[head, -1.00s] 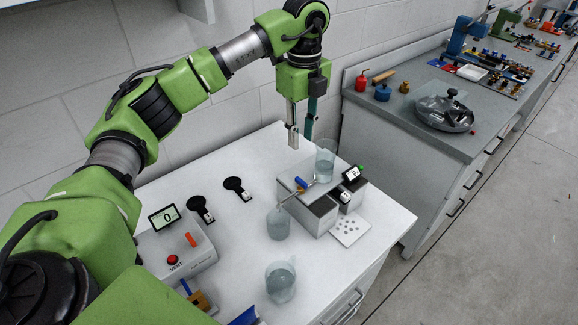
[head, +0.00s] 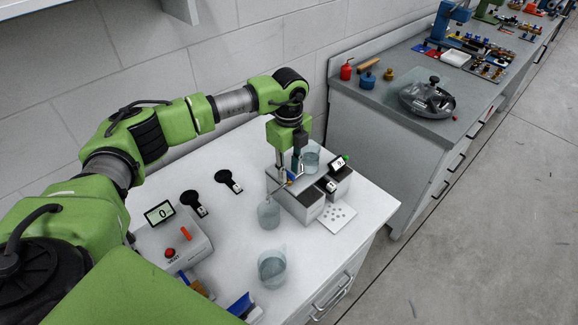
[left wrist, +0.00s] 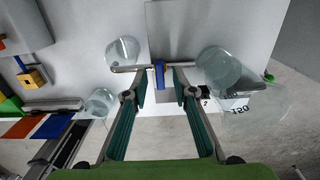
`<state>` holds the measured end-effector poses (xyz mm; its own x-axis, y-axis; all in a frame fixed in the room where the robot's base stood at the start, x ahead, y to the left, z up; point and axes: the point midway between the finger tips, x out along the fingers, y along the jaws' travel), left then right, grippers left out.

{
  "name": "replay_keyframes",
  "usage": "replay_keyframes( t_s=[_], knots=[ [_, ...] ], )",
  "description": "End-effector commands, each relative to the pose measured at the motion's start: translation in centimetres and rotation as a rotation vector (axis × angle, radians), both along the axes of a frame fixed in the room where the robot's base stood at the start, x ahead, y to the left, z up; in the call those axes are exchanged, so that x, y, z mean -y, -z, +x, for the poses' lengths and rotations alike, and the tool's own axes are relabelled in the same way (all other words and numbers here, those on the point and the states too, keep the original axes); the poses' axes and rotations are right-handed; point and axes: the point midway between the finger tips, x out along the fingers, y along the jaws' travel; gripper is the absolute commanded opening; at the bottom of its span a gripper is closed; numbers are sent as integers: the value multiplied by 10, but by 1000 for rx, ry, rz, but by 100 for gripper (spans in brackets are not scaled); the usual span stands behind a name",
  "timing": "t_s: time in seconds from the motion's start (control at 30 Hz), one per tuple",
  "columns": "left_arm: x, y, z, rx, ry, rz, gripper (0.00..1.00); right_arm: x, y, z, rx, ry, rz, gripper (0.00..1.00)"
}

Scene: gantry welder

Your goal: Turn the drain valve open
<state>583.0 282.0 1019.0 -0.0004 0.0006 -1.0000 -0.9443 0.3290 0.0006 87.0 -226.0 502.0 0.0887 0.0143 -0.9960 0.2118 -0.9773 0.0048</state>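The drain valve has a small blue handle (head: 291,174) on a thin metal outlet tube at the grey box station. In the left wrist view the blue handle (left wrist: 160,74) stands between my fingertips, with the tube crossing behind it. My left gripper (head: 287,167) is down at the valve. In the left wrist view its two teal-padded fingers (left wrist: 160,84) are open, one on each side of the handle, with gaps showing. A beaker (head: 268,214) of liquid stands below the tube's lower end. My right gripper is not in view.
A beaker (head: 310,158) stands on the grey station (head: 304,203), close to my left gripper. Another beaker (head: 272,268) is at the bench front. A white box with a red button (head: 170,252) and a display (head: 160,213) stand left. A perforated plate (head: 338,217) lies right.

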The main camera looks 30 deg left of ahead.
Motion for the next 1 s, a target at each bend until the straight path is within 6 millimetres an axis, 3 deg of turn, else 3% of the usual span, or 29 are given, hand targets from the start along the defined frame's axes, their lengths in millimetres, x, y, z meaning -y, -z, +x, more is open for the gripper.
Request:
replay_keyframes(
  t_s=[0.2, 0.3, 0.33, 0.73, 1.0],
  knots=[
    [0, 1, 0, 0, 0, 0, 25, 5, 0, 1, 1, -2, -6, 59],
    [0, 1, 0, 0, 0, 0, 2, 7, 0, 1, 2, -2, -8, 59],
    [0, 1, 0, 0, 0, 0, 0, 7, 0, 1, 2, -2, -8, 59],
    [0, 1, 0, 1, 33, 0, 0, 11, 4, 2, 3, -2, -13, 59],
    [0, 3, 1, 3, 185, -1, 0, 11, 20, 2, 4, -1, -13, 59]
  ],
)
